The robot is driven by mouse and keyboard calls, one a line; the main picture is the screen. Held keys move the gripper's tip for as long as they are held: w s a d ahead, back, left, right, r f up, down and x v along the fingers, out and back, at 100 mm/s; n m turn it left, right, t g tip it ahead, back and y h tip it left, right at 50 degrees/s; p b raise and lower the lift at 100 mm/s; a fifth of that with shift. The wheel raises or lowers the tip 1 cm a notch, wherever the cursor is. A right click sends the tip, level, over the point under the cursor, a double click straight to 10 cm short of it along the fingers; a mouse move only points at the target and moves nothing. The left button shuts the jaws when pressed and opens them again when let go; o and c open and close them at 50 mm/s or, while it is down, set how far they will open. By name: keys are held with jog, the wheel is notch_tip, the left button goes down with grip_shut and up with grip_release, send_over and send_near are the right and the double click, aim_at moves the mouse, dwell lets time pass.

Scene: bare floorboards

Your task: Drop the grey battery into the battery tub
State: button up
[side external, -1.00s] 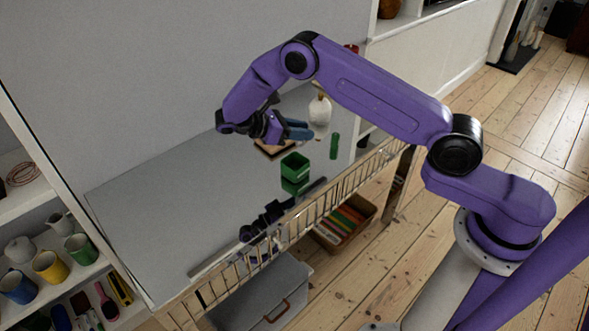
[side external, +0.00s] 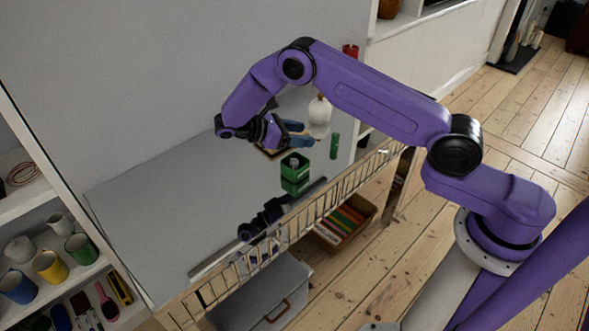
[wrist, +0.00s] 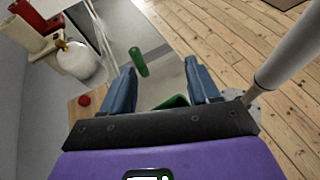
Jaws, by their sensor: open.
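The battery tub (side external: 295,172) is a small green open box on the shiny grey tabletop, with its reflection below it. The grey battery (side external: 294,161) shows as a small light-grey shape inside the tub's opening. My gripper (side external: 302,134) is open and empty above the tub, its two blue fingers apart. In the wrist view my gripper (wrist: 159,72) has nothing between its fingers. A sliver of the green tub (wrist: 174,102) shows there at the base of the fingers; the battery is hidden in that view.
A green cylinder (side external: 334,146) stands right of the tub. A white bottle (side external: 319,117) stands behind. A wooden board (wrist: 82,104) with a red item lies beyond the gripper. A slatted rail (side external: 330,199) runs along the table's front edge. The left part of the tabletop is clear.

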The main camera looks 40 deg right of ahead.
jog(key=v, duration=0.7)
jog(key=s+a+r+t+y, duration=0.4)
jog(key=s+r+t+y, duration=0.15)
jog(key=s+r, duration=0.6)
jog(key=s+d+y, duration=0.3)
jog(key=s, duration=0.9)
jog(key=s+d+y, duration=0.3)
jog(key=s+y, duration=0.1)
jog(key=s, duration=0.8)
jog(key=shift+s+d+f+m, duration=0.3)
jog(key=shift+s+d+m, duration=0.1)
